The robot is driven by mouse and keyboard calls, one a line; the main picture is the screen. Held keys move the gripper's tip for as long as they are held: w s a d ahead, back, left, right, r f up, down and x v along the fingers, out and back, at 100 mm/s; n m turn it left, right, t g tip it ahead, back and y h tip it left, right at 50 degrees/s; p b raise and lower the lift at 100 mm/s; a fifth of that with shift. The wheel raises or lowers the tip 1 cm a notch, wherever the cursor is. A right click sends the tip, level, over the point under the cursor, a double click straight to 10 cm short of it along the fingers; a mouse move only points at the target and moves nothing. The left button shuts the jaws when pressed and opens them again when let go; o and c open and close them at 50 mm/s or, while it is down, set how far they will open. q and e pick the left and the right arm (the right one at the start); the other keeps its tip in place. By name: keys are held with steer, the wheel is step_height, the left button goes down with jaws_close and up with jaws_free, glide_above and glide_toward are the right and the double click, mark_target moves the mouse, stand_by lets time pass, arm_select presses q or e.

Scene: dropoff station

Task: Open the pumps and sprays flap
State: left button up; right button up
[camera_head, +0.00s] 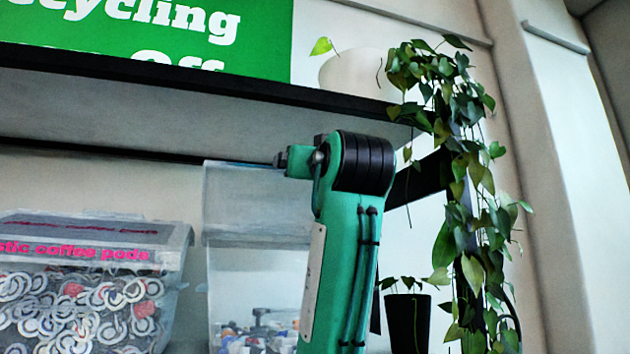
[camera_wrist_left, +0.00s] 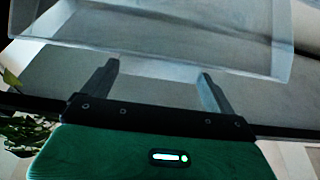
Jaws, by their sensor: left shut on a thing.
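The clear flap (camera_head: 255,203) belongs to the clear bin (camera_head: 228,290) right of the coffee pod bin. It appears raised, its top edge well above the neighbouring bin's lid. No label shows on it. Small mixed parts lie in the bin. My green arm stands before the bin's right side, and the gripper end is hardly visible in the head view. In the left wrist view my left gripper (camera_wrist_left: 158,72) has its two fingers apart at the edge of the clear panel (camera_wrist_left: 150,55), shut on it; the exact contact is unclear. My right gripper is not in view.
A coffee pods bin (camera_head: 85,265) full of pods stands at the left. A dark shelf (camera_head: 200,80) runs above the bins, with a green recycling sign (camera_head: 150,35) and a white pot (camera_head: 352,70). A trailing plant (camera_head: 465,180) hangs at the right, near a black pot (camera_head: 408,322).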

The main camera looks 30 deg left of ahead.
arm_select(q)
steer(key=shift+r, duration=0.5)
steer(key=shift+w+a+r+g+h, duration=0.1)
steer(key=shift+w+a+g+h, duration=0.1)
steer(key=shift+g+h, duration=0.1)
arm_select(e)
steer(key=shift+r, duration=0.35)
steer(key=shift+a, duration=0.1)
arm_select(q)
steer(key=o, duration=1.1)
steer(key=shift+w, duration=0.1)
steer(key=shift+d, duration=0.15)
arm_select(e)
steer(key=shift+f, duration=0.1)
arm_select(q)
steer(key=b+v, duration=0.7)
steer(key=v, duration=0.6)
steer(key=shift+s+d, duration=0.25)
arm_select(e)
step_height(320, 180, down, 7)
